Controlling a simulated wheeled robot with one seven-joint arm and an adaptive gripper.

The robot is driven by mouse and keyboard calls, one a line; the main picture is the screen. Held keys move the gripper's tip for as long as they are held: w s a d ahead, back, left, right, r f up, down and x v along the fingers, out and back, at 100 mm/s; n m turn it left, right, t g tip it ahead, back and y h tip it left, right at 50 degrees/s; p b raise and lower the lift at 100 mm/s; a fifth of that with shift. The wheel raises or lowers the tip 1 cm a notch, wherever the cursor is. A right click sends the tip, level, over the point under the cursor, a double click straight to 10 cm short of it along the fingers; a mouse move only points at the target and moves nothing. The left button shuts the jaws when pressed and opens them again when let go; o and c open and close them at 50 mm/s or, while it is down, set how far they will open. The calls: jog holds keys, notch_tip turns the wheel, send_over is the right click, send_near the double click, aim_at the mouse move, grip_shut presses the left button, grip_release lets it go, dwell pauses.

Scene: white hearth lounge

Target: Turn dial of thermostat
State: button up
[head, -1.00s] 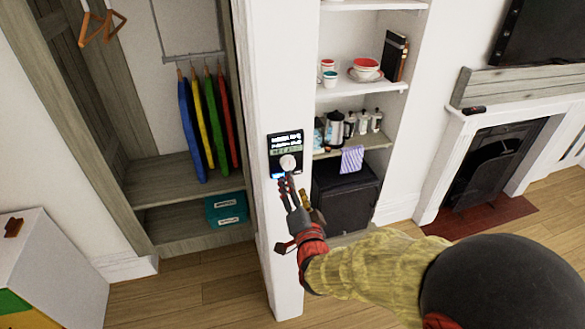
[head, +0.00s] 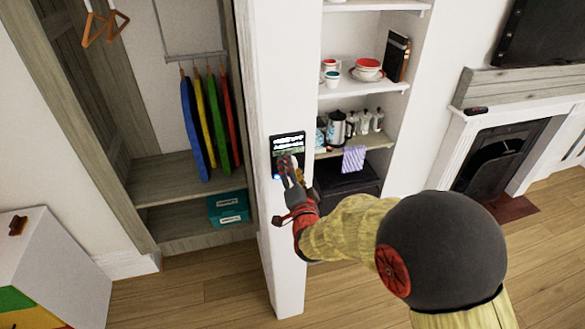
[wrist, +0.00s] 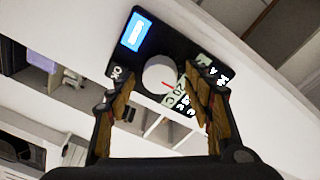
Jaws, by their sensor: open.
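The thermostat (head: 288,141) is a black panel on the narrow end face of a white wall. In the wrist view the thermostat (wrist: 185,48) is tilted, with a lit blue square, an OK label and a display. Its round white dial (wrist: 160,74) has a red pointer line and sits between my fingers. My gripper (wrist: 160,100) is open, a finger on each side of the dial. I cannot tell whether the fingers touch it. In the head view my gripper (head: 287,170) covers the dial and the lower part of the panel.
To the right are shelves with cups (head: 331,72), a kettle (head: 337,128) and a striped towel (head: 353,158) above a black box. To the left is an open wardrobe with coloured garments (head: 205,125) and a teal box (head: 229,207).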

jog(key=shift+c, duration=0.3)
jog(key=c, duration=1.1)
jog(key=shift+f+n+b, duration=0.1)
jog(key=shift+n+b, duration=0.2)
jog(key=shift+b, duration=0.4)
jog(key=n+b, duration=0.7)
jog(key=b, duration=0.1)
jog(key=n+y+b, duration=0.1)
jog(key=n+b, duration=0.6)
jog(key=b, duration=0.2)
jog(key=shift+s+a+t, duration=0.1)
jog(key=shift+a+t, duration=0.05)
jog(key=shift+t, duration=0.25)
jog(key=shift+n, duration=0.3)
jog(key=o, duration=1.1)
